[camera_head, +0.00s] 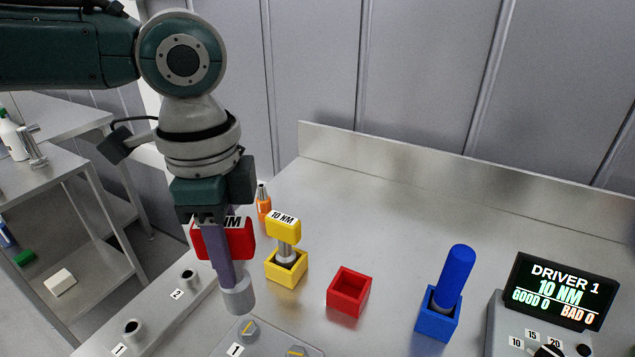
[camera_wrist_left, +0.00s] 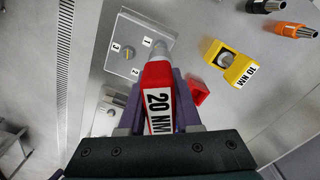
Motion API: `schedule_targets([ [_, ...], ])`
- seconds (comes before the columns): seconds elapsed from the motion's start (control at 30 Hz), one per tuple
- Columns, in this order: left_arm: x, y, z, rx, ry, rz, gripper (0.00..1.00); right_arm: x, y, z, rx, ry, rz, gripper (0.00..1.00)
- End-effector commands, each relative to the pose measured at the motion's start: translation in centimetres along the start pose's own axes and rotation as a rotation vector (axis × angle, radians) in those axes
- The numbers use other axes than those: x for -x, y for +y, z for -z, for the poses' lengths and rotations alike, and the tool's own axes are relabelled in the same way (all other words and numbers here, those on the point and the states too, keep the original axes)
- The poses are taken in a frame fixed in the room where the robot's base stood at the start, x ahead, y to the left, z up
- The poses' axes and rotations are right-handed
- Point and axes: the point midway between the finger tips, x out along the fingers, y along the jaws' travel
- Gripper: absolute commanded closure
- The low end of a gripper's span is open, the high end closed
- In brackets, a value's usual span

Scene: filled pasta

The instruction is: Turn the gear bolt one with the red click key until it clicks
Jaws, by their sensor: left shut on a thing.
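The red click key (camera_head: 240,240), marked 20 NM in the left wrist view (camera_wrist_left: 157,97), is held in my left gripper (camera_head: 221,268). The gripper is shut on its red handle, and the key's grey socket (camera_head: 238,293) points down. The grey gear plate (camera_head: 222,345) bears hex bolts with yellow marks; bolt one (camera_head: 249,328) is beside the label 1. The socket end is close to bolt one, slightly up and left of it in the head view; I cannot tell whether they touch. In the left wrist view the key hides bolt one on the plate (camera_wrist_left: 124,58). My right gripper is not in view.
An empty red holder (camera_head: 349,292) stands right of the key. A yellow 10 NM key (camera_head: 284,228) and a blue key (camera_head: 455,278) stand in their holders. A display (camera_head: 562,290) reads DRIVER 1, 10 NM, GOOD 0, BAD 0. The table's back is clear.

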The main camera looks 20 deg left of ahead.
Motion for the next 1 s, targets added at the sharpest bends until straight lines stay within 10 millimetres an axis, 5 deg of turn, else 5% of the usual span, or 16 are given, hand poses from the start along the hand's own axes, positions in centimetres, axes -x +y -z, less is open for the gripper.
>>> schedule_targets([
  [0.5,-4.7,0.0,0.1,-0.001,0.001,0.001,1.0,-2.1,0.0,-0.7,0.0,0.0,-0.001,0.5],
  [1.0,-5.4,-0.1,0.1,-0.001,0.001,0.001,1.0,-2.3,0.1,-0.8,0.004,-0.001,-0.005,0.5],
])
